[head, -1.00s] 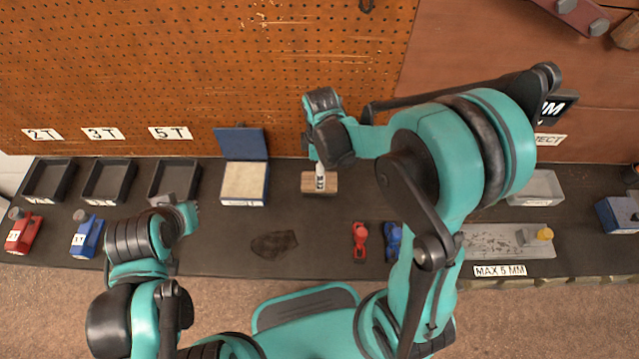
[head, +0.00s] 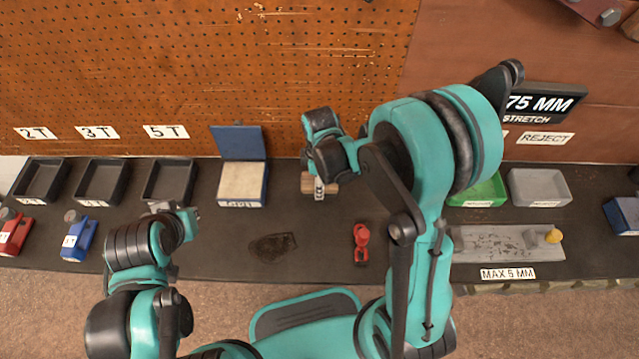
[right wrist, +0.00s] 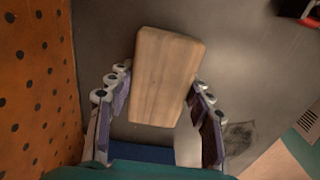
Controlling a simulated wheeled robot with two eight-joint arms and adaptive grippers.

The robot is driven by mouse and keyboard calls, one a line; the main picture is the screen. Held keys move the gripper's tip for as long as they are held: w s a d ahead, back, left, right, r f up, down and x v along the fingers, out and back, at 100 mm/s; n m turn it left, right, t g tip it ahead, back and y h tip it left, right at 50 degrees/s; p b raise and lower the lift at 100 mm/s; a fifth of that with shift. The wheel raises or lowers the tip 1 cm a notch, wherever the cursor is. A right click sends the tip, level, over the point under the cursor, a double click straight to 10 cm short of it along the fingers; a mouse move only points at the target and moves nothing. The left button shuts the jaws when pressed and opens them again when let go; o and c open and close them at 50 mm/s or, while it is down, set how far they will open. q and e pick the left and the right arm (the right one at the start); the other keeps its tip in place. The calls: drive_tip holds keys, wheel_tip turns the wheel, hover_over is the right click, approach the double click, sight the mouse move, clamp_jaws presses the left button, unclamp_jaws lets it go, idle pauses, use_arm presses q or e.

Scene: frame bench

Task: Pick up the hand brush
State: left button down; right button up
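The hand brush appears as a pale wooden block (head: 308,186) on the dark bench, behind its middle, partly covered by my right gripper (head: 319,187). In the right wrist view the block (right wrist: 165,72) lies between the spread fingers of my right gripper (right wrist: 159,82). A gap shows on the left side of the block; the right finger is close to its edge, and I cannot tell whether it touches. No bristles show. My left gripper (head: 178,210) is over the bench at the left, away from the brush; its fingers are too small to read.
A blue open-lidded box (head: 265,185) stands left of the brush. Black trays (head: 102,182) line the back left. A red tool (head: 361,243) lies nearer, right of a dark stain (head: 272,246). Green (head: 490,190) and grey (head: 540,187) bins stand at the right. The pegboard (head: 220,70) rises behind.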

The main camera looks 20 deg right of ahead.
idle(0.3)
wheel_tip(320, 180, up, 4)
drive_tip(key=shift+r+p, duration=0.15)
drive_tip(key=shift+p, duration=1)
drive_tip(key=s+d+r+p, duration=0.3)
drive_tip(key=s+r, duration=0.3)
drive_tip(key=s, duration=0.5)
drive_tip(key=shift+s+r+p, duration=0.15)
drive_tip(key=shift+r+p, duration=0.2)
drive_tip(key=shift+p, duration=0.25)
drive_tip(key=shift+d, duration=0.1)
drive_tip(key=o, duration=0.7)
drive_tip(key=c, duration=0.5)
